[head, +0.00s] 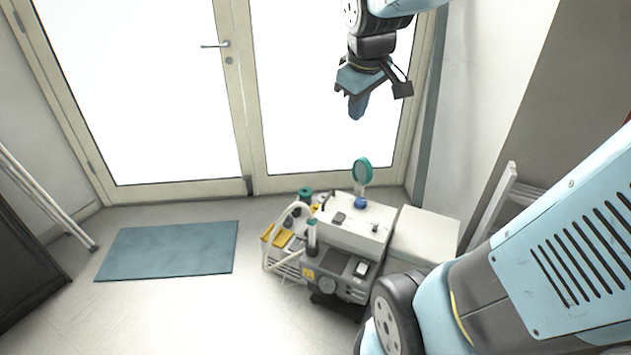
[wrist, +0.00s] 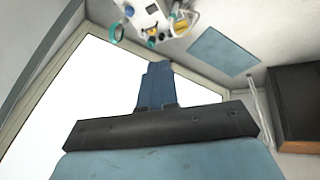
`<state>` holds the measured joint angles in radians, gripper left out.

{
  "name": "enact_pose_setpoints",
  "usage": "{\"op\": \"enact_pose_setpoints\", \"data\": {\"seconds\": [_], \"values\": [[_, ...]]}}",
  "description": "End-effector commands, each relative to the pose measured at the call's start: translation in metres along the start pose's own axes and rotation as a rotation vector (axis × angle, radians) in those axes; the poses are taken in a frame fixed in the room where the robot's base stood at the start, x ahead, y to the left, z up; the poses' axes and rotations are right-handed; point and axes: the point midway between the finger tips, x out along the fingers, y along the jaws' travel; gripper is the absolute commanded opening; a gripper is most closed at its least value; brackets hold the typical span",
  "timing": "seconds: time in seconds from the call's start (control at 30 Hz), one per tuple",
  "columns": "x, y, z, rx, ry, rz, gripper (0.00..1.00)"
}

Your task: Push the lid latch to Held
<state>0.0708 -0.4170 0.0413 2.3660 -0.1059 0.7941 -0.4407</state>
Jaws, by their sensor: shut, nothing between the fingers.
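The compressor unit (head: 352,240) stands low on the floor, with a pale top and a grey front panel. A small dark fitting (head: 375,228) and a dark rectangular piece (head: 339,218) are on its top. I cannot tell which part is the lid latch or read any Held mark. In the wrist view the unit (wrist: 147,12) shows at the top edge, partly cut off. My gripper (head: 356,110) is shut and empty, high above and behind the unit in the head view, apart from it. Its closed blue fingers (wrist: 156,78) also show in the wrist view.
A blue mat (head: 168,250) lies on open floor. Glazed doors (head: 250,100) are behind.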

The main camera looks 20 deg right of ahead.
Motion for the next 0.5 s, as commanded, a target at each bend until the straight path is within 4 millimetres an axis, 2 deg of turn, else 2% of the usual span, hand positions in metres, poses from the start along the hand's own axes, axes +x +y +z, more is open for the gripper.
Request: {"op": "enact_pose_setpoints", "data": {"seconds": [0.5], "values": [[0.071,0.044,-0.045,-0.363,-0.084,-0.005,0.0]]}}
